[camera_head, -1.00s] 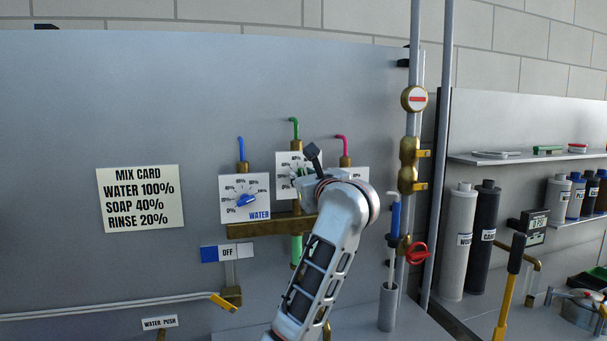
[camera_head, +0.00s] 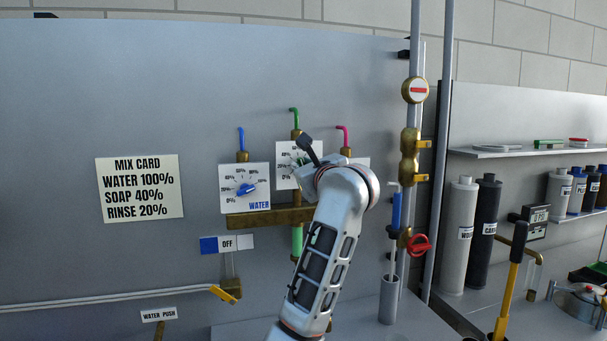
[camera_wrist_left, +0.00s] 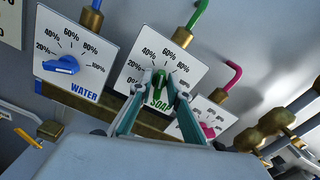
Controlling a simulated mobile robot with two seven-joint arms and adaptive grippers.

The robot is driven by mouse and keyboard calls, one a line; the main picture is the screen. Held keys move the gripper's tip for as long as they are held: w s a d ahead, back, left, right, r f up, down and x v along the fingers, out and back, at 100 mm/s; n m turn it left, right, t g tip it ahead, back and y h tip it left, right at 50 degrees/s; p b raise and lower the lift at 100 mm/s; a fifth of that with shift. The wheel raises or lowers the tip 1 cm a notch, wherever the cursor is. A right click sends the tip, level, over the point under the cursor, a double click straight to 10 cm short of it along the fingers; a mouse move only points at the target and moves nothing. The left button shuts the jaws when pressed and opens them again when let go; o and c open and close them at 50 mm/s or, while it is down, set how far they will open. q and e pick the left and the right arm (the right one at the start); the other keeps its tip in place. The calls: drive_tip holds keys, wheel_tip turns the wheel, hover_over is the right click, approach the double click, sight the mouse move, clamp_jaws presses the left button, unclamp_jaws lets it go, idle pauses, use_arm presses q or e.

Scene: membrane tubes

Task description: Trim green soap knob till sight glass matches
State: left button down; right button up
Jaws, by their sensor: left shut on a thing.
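The green soap knob (camera_wrist_left: 161,78) sits on the white SOAP dial plate (camera_wrist_left: 146,52), marked in percent. My left gripper (camera_wrist_left: 161,92) is shut on the knob, one finger on each side. The knob stands nearly upright in the left wrist view; its exact reading is hard to tell. The mix card (camera_head: 140,190) reads water 100%, soap 40%, rinse 20%. My right gripper is not in view.
The blue WATER knob (camera_wrist_left: 62,65) is left of the soap dial, and the pink rinse knob (camera_wrist_left: 208,129) is close on its right. A brass manifold (camera_head: 262,219) runs below the dials. A red valve handle (camera_head: 418,245) is on the pipes at right.

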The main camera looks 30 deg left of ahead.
use_arm(q)
drive_tip(key=shift+s+f+n+b, duration=0.1)
drive_tip(key=shift+n+b, duration=2)
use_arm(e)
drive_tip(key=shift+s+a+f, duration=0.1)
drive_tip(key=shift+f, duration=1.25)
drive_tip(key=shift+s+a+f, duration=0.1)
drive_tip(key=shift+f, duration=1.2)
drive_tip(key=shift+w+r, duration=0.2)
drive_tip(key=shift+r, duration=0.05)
use_arm(q)
drive_tip(key=c, duration=2.2)
unclamp_jaws()
drive_tip(key=shift+o, duration=0.2)
drive_tip(key=v, duration=0.7)
drive_tip(key=shift+s, duration=0.25)
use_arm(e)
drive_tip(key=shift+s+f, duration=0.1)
